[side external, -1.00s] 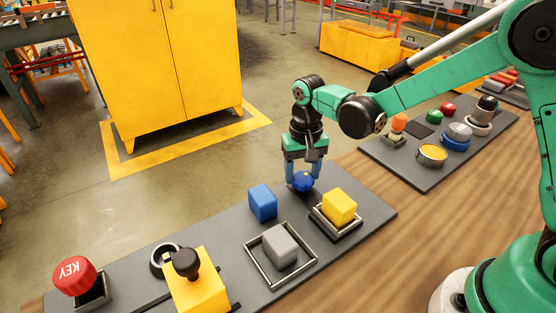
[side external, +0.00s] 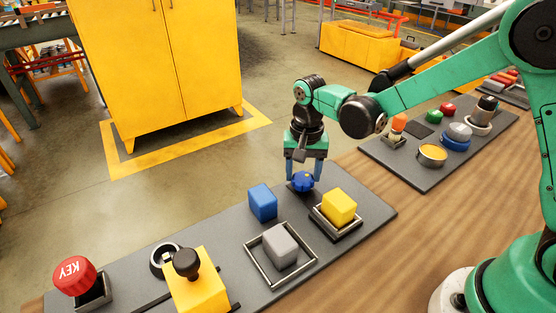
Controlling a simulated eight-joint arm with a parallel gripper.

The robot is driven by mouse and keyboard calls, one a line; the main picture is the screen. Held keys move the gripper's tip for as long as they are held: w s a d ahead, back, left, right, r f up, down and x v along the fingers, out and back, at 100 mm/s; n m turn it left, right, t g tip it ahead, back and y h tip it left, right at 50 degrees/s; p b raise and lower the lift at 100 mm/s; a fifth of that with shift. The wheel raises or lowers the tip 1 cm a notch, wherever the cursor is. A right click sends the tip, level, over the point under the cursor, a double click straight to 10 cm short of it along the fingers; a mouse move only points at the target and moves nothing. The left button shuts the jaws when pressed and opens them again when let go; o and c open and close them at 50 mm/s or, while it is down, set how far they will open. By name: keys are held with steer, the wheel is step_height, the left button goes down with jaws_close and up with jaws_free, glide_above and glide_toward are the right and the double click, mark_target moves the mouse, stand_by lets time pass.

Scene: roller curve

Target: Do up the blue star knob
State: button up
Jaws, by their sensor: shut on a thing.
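The blue star knob (side external: 302,182) sits at the back of the near grey board. My gripper (side external: 303,175) points down over it, with one blue finger on each side, shut on the knob. The fingers cover part of the knob's sides. What lies under the knob is hidden in this view.
A blue cube (side external: 262,202) stands close to the left of the knob. A yellow cube (side external: 339,206) in a square frame is close in front at right. A grey cube (side external: 280,245) sits in another frame nearer. A second grey board (side external: 410,174) with buttons is at right.

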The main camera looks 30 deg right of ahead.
mark_target(303, 175)
steer(key=o, duration=1.3)
steer(key=shift+r, duration=0.1)
steer(key=shift+r, duration=2.75)
steer(key=shift+s+d+r, duration=0.1)
steer(key=shift+s+r, duration=0.05)
steer(key=shift+r, duration=0.1)
steer(key=s+d+r+n+t, duration=0.1)
steer(key=s+n+t, duration=0.1)
steer(key=s, duration=0.1)
steer(key=s+d+r+n+t, duration=0.1)
steer(key=s+r+n+t, duration=0.1)
steer(key=s+n, duration=0.1)
steer(key=s+d+r+n+t, duration=0.1)
steer(key=s+d+n+t, duration=0.1)
steer(key=s+t, duration=0.1)
steer(key=shift+s+r, duration=0.25)
steer(key=shift+s, duration=0.05)
